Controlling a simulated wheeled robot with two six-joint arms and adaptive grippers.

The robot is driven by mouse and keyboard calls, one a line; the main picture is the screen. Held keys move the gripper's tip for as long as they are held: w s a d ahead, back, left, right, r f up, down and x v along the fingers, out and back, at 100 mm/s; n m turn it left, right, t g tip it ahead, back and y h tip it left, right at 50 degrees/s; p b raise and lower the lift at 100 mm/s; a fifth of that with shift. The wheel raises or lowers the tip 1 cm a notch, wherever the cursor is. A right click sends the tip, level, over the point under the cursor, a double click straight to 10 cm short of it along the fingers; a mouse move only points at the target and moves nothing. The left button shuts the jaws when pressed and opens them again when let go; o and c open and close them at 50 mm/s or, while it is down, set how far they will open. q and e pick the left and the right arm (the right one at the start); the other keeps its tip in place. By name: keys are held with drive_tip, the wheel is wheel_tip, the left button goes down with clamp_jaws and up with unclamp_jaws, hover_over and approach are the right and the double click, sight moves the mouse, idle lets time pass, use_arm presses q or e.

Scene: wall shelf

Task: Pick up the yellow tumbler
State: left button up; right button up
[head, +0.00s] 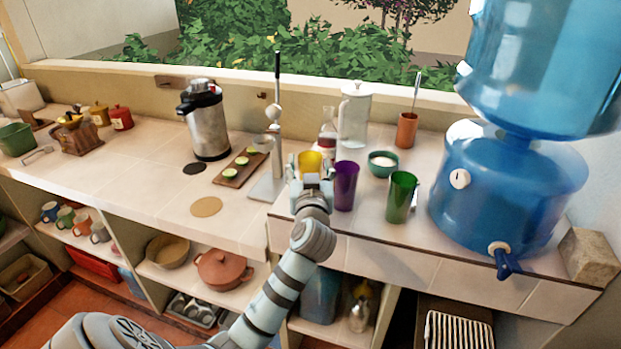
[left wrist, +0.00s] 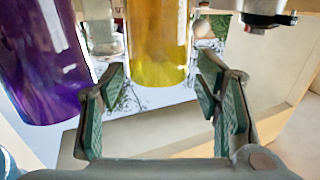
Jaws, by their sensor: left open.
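The yellow tumbler (head: 310,163) stands on the counter, partly hidden behind my left gripper (head: 312,184) in the head view. In the left wrist view the yellow tumbler (left wrist: 157,45) is ahead, between the lines of the two open fingers of my left gripper (left wrist: 165,100). The gripper is open and empty. I cannot tell if a finger touches the tumbler. The purple tumbler (head: 345,186) stands close to its right in the head view; it fills the left side of the wrist view (left wrist: 40,60). My right gripper is not in view.
A green tumbler (head: 401,197), a green bowl (head: 382,164) and a glass pitcher (head: 354,115) stand to the right and behind. A press stand (head: 268,187) is close on the left, with a wooden board (head: 243,168) beyond it. A big blue water dispenser (head: 505,190) blocks the right.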

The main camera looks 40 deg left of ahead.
use_arm(q)
drive_tip(key=x, duration=0.3)
drive_tip(key=shift+w+r, duration=0.1)
drive_tip(key=shift+r, duration=0.25)
drive_tip(key=shift+w+a+f, duration=0.15)
drive_tip(key=shift+w+f, duration=0.05)
clamp_jaws()
drive_tip(key=shift+r, duration=0.1)
